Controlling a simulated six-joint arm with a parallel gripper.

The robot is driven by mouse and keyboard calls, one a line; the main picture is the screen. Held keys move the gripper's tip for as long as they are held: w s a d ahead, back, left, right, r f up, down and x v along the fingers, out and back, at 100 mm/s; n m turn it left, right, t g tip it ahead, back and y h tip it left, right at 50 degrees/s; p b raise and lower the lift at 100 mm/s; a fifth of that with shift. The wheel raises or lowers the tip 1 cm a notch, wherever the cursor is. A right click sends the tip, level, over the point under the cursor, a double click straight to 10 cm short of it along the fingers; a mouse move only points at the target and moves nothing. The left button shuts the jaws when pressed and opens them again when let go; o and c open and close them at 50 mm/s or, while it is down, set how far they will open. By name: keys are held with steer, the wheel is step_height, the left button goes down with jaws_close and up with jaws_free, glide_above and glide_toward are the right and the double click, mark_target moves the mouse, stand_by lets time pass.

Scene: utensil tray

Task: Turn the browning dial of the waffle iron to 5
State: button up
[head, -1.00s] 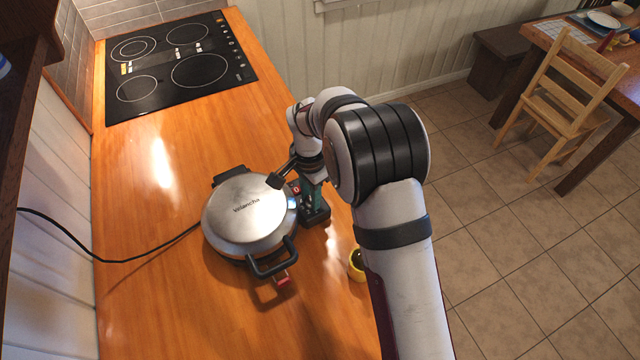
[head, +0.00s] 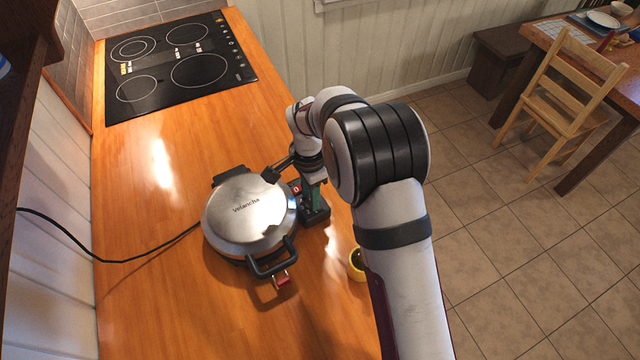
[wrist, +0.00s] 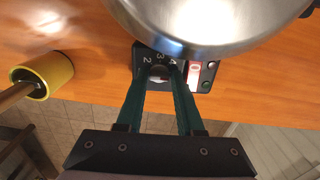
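The waffle iron (head: 247,213), with a round silver lid, sits closed on the wooden counter. Its front handle (head: 272,262) points toward the lower right. Its dark control panel (head: 315,213) sticks out at the right side. In the wrist view, the browning dial (wrist: 159,73) is on that panel, with the figures 2, 3 and 4 visible around it; 5 is not visible, and the dial's pointer is unclear. My gripper (wrist: 159,70) has its green fingers on both sides of the dial and appears closed on it. In the head view, my gripper (head: 314,200) is partly hidden.
The silver lid edge (wrist: 200,30) is close to my fingertips. A yellow round object (head: 356,265) stands near the counter's right edge; it also shows in the wrist view (wrist: 45,75). A black cooktop (head: 180,65) is at the far end. A black cord (head: 110,260) runs left.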

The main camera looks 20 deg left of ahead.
stand_by(0.3)
step_height(320, 180, up, 16)
steer(key=shift+d+f, duration=0.1)
steer(key=shift+d, duration=0.05)
stand_by(0.4)
steer(key=s+d+r, duration=0.3)
steer(key=s+d, duration=0.1)
steer(key=d, duration=0.3)
steer(key=s+d+r, duration=0.2)
steer(key=s+d, duration=0.1)
steer(key=d, duration=0.5)
steer(key=s+d+f+n+y, duration=0.1)
steer(key=s+d, duration=0.3)
steer(key=s, duration=0.4)
steer(key=s+d+f+n, duration=0.1)
steer(key=s+d+f, duration=0.2)
steer(key=s, duration=0.6)
steer(key=shift+s+d+y, duration=0.2)
steer(key=shift+d+y, duration=0.2)
steer(key=shift+d, duration=0.6)
